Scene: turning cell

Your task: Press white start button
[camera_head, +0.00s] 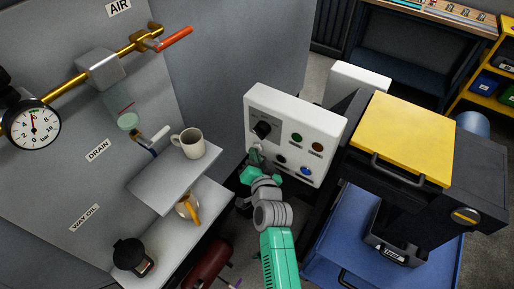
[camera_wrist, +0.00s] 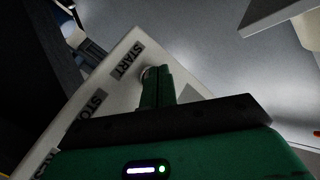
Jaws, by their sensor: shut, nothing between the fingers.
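The white control panel (camera_head: 328,122) stands in the middle of the head view, with a black knob and several coloured buttons. My gripper (camera_head: 255,152) is at the panel's lower left, below the knob, with its fingers closed and empty. In the wrist view the closed green fingers (camera_wrist: 157,72) reach to the panel face (camera_wrist: 75,113) beside the START label (camera_wrist: 127,60). A pale round rim, seemingly the white start button (camera_wrist: 146,71), shows at the left of the fingertips and is mostly hidden by them. I cannot tell whether the button is pressed in.
A STOP label (camera_wrist: 89,111), partly cut off, lies further along the panel. A blue button (camera_head: 305,171) is at the panel's lower right. Left of my gripper are a shelf (camera_head: 158,188) with a mug (camera_head: 188,143). A machine with a yellow lid (camera_head: 408,135) stands right.

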